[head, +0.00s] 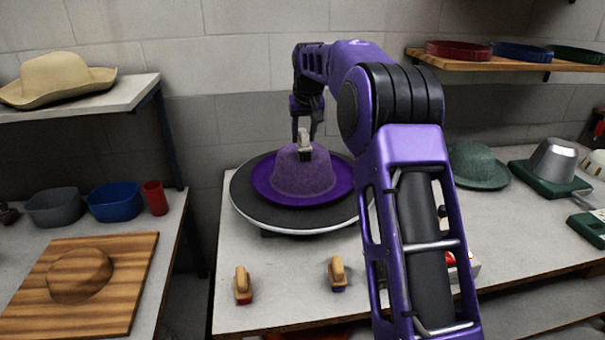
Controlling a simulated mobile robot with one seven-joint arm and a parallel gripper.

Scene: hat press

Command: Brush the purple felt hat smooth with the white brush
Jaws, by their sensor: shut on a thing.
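The purple felt hat (303,177) sits crown up, with its brim spread on a dark round turntable (243,202) with a pale rim. My gripper (308,132) reaches down from above and is shut on a small pale brush (305,147), which I take to be the white brush. The brush is at the top of the crown. I cannot tell whether its underside touches the felt. The gripper hides part of the brush, and my arm covers the right edge of the turntable.
Two wooden-handled brushes, one with a red base (243,287) and one with a dark bluish base (338,273), stand near the table's front. A green hat (477,165) and a metal hat form (553,161) stand at right. A wooden board (125,275) lies at left.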

